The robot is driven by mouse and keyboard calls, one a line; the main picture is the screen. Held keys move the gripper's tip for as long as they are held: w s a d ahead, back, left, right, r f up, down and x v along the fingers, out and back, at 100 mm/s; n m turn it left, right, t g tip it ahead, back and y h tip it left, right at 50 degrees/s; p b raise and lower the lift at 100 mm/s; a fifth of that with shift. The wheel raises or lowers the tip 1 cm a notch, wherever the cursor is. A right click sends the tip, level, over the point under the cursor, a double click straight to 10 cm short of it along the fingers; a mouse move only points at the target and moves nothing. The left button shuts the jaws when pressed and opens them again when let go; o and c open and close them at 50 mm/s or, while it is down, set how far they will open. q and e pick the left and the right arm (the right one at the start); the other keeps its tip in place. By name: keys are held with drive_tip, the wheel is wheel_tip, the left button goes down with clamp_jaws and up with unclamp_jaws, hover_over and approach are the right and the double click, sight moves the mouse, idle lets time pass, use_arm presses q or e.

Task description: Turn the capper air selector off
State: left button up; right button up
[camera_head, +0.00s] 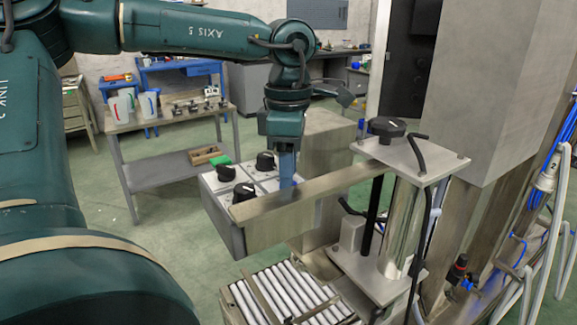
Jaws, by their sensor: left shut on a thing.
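A light grey control box (213,205) with black selector knobs on its top stands at the middle of the view. Three knobs show: one at the back left (225,172), one at the back right (265,161) and one at the front (243,192). Their labels are too small to read. My left gripper (287,182) points down at the right part of the box top, right of these knobs. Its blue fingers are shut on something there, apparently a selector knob. The fingers and a metal beam hide it, so its setting cannot be seen. My right gripper is out of view.
The metal beam (305,191) runs close in front of my left fingers to a machine post with a black handwheel (386,128). A roller conveyor (285,295) lies below. A grey bench with jugs (175,122) stands behind left. Open green floor lies left of the box.

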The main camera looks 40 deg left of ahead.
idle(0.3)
use_arm(q)
drive_tip(key=o, duration=0.7)
wheel_tip(320, 180, up, 13)
drive_tip(key=shift+r, duration=0.15)
drive_tip(key=shift+s, duration=0.1)
idle(0.4)
